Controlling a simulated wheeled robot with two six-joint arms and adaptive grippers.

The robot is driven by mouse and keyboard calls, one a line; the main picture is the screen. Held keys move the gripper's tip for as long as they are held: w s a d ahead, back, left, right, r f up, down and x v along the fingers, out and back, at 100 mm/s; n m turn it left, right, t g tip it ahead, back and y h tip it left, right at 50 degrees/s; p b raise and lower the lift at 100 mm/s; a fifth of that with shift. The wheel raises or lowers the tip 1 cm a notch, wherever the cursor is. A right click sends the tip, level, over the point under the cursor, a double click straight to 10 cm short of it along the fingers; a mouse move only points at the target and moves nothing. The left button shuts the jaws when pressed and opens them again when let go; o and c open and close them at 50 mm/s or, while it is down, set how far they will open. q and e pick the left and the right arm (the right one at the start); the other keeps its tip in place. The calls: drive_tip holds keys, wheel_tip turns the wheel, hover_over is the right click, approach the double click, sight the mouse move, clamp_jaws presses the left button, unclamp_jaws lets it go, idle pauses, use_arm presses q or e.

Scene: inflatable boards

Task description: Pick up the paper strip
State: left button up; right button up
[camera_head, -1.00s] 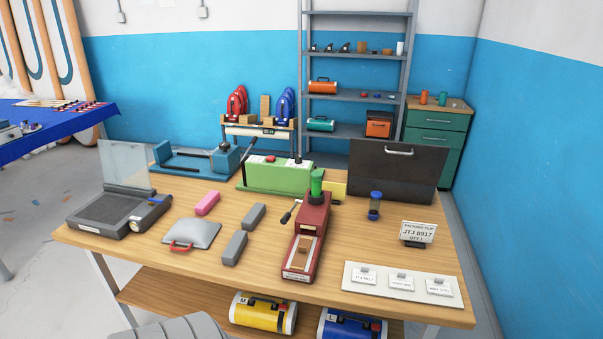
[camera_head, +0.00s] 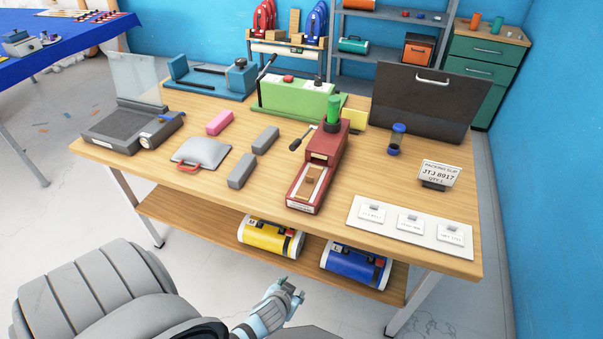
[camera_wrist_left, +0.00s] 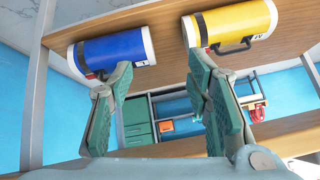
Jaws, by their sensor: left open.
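A white board (camera_head: 360,236) at the table's right front carries three small paper slips, each under a grey clip: left (camera_head: 372,213), middle (camera_head: 410,224) and right (camera_head: 450,236). I cannot tell which is the paper strip. A packing slip card reading JTJ 8917 (camera_head: 440,174) stands behind the board. My left gripper (camera_head: 290,287) is low in front of the table, below the tabletop and away from the slips. In the left wrist view it (camera_wrist_left: 160,68) is open and empty, with its fingers apart. My right gripper is not in view.
The wooden table edge (camera_head: 300,218) lies above my gripper. A yellow cylinder (camera_head: 268,238) and a blue cylinder (camera_head: 352,265) lie on the lower shelf. A red press (camera_head: 320,165), grey blocks (camera_head: 242,170) and a dark case (camera_head: 430,100) crowd the tabletop.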

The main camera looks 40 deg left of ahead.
use_arm(q)
drive_tip(key=w+a+r+n+t+y, duration=0.2)
drive_tip(key=w+r+t, duration=0.1)
drive_tip(key=w+r, duration=0.55)
drive_tip(key=n+t+y+b, duration=0.1)
drive_tip(key=n+t+y, duration=0.1)
drive_tip(key=n, duration=0.1)
approach(310, 177)
drive_tip(key=x, duration=0.7)
drive_tip(key=shift+w+a+f+b, duration=0.1)
drive_tip(key=shift+w+a+b, duration=0.05)
drive_tip(key=shift+b, duration=0.25)
drive_tip(key=shift+w+a+f, duration=0.2)
drive_tip(key=shift+w, duration=0.15)
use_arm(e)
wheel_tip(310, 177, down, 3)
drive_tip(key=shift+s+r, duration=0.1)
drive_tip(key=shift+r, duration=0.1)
use_arm(q)
drive_tip(key=shift+s+d+r, duration=0.1)
drive_tip(key=c, duration=0.9)
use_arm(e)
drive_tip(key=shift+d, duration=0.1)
